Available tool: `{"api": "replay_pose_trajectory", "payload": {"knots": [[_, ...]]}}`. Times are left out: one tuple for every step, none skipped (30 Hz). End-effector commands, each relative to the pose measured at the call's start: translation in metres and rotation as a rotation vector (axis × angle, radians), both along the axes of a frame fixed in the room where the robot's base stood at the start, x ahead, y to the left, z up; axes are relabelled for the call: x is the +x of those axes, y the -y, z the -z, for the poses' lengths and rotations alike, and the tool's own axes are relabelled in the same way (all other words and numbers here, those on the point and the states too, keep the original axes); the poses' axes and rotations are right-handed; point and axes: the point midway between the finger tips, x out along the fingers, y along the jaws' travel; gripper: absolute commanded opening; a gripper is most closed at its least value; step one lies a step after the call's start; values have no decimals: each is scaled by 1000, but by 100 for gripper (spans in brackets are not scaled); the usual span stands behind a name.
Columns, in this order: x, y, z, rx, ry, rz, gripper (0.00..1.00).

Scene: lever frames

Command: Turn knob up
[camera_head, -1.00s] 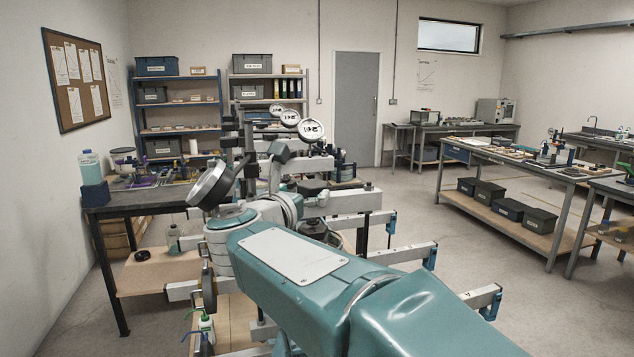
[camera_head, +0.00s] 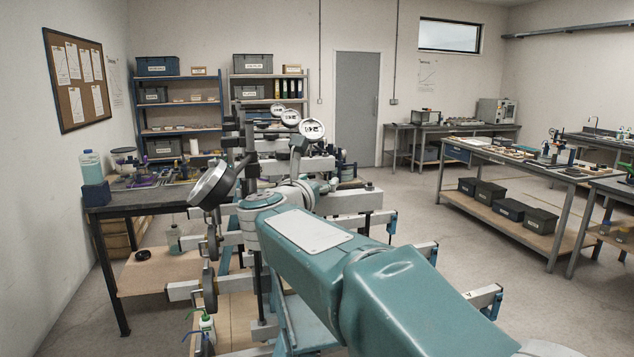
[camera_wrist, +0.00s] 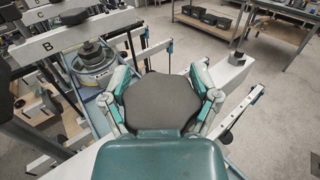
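A round dark knob (camera_wrist: 93,52) sits on a silver and teal base, beside a white bar marked B (camera_wrist: 47,46), at the upper left of the wrist view. My gripper (camera_wrist: 162,72) is in the middle of the wrist view, its two teal and white fingers spread apart around a dark grey pad. Nothing clearly shows held between them. The knob lies to the left of the fingers, apart from them in the picture. In the head view my arm covers the area in front of the frames, and I cannot make out the gripper or this knob there.
Dial gauges (camera_head: 312,129) stand on posts among the lever frames. White bars with blue end clamps (camera_head: 484,298) stick out to the right. A dark workbench (camera_head: 140,202) stands at left. The floor (camera_head: 420,215) to the right is open up to another bench (camera_head: 520,170).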

Motion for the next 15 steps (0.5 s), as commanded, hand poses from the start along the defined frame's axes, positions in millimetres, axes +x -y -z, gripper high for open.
{"api": "replay_pose_trajectory", "payload": {"knots": [[0,-1,0,0,0,-2,31],[0,-1,0,0,0,-3,31],[0,-1,0,0,0,-5,31],[0,-1,0,0,0,-7,31],[0,-1,0,0,0,-11,31],[0,-1,0,0,0,-17,31],[0,-1,0,-1,0,-23,31],[0,-1,1,-1,0,-32,31],[0,-1,1,-1,-1,-44,31],[0,-1,0,-1,-1,-56,31],[0,-1,0,-1,-1,-70,31],[0,-2,0,-1,0,-91,31],[0,-2,0,-1,0,-108,31],[0,-2,0,0,-1,-127,31],[0,-3,0,-2,-1,-155,31]]}}
